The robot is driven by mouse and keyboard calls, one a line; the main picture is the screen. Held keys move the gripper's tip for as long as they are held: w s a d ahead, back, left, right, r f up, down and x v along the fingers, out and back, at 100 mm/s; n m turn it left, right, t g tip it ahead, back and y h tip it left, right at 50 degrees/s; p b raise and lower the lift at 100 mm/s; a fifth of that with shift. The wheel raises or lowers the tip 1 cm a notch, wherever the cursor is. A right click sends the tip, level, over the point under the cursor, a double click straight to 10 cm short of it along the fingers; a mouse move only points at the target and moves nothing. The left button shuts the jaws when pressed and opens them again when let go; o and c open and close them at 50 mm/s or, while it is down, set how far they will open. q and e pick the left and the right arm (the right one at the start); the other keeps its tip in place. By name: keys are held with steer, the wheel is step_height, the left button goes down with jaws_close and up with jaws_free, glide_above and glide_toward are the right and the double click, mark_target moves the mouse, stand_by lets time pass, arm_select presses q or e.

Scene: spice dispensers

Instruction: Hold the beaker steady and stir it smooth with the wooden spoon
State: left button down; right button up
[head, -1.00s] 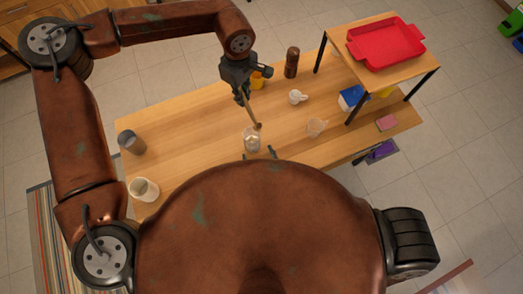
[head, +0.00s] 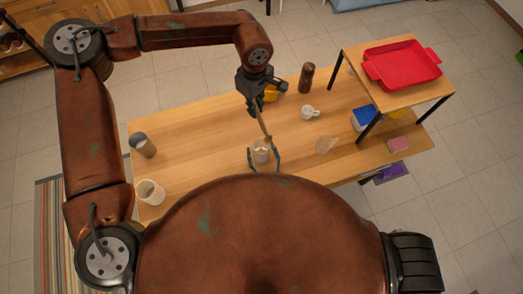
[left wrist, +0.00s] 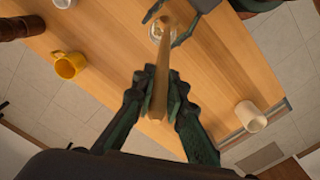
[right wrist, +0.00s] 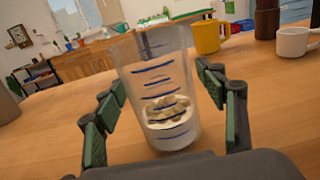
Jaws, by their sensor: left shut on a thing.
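A clear beaker (head: 261,155) with blue marks stands upright on the wooden table. In the right wrist view the beaker (right wrist: 160,85) holds white stuff with a beige, lumpy top. My left gripper (head: 254,103) is shut on the wooden spoon (head: 264,126), which slants down toward the beaker's mouth. In the left wrist view the spoon (left wrist: 161,70) overlaps the beaker; I cannot tell whether its tip is inside. My right gripper (right wrist: 158,115) is open, its fingers on either side of the beaker, with gaps showing on both sides.
A yellow mug (head: 270,93), brown grinder (head: 306,78) and white cup (head: 310,112) stand behind the beaker. A grey cup (head: 143,145) and white container (head: 150,192) are at left. A raised shelf holds a red tray (head: 402,62).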

steer(key=c, duration=1.1)
steer(key=shift+c, duration=0.2)
